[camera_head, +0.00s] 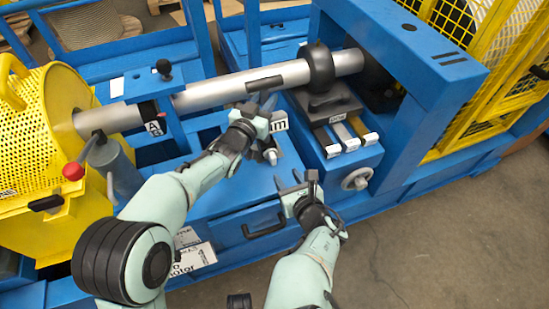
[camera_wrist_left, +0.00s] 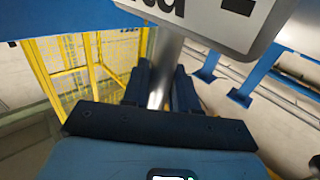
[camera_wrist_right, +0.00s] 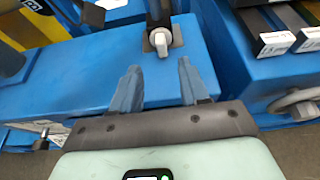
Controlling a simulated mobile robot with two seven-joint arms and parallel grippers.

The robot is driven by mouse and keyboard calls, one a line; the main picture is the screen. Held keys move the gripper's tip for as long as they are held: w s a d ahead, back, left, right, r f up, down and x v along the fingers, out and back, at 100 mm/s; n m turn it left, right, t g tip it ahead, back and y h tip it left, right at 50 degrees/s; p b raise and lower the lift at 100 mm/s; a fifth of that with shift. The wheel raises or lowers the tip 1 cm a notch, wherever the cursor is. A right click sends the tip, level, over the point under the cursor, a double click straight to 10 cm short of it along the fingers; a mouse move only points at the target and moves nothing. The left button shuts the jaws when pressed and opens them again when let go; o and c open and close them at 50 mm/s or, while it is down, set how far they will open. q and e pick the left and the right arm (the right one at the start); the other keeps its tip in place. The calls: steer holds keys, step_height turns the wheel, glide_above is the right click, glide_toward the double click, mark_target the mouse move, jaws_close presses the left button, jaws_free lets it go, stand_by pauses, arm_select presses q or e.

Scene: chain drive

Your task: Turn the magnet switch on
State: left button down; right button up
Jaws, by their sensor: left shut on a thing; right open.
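A small light-grey switch knob (camera_wrist_right: 161,42) sits on a square metal plate on the blue machine top in the right wrist view. It appears to be the magnet switch, and in the head view the knob (camera_head: 271,157) shows just below my left gripper. My right gripper (camera_wrist_right: 158,72) is open and empty, with the knob beyond its fingertips; it also shows in the head view (camera_head: 304,180), right of and below the knob. My left gripper (camera_head: 264,104) is shut on a grey metal rod (camera_wrist_left: 164,67), under a white lettered sign (camera_wrist_left: 210,18).
A thick grey shaft (camera_head: 215,90) runs across behind my grippers into a black ring (camera_head: 319,66). A blue frame (camera_head: 410,40) and a handwheel (camera_head: 357,179) stand to the right. A red-knobbed lever (camera_head: 73,171) and yellow guard (camera_head: 35,125) are at left.

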mark_target(274, 158)
steer(key=x, duration=1.1)
steer(key=shift+w+a+f, duration=0.1)
steer(key=shift+w+f, duration=0.05)
steer(key=shift+f, duration=0.05)
jaws_close()
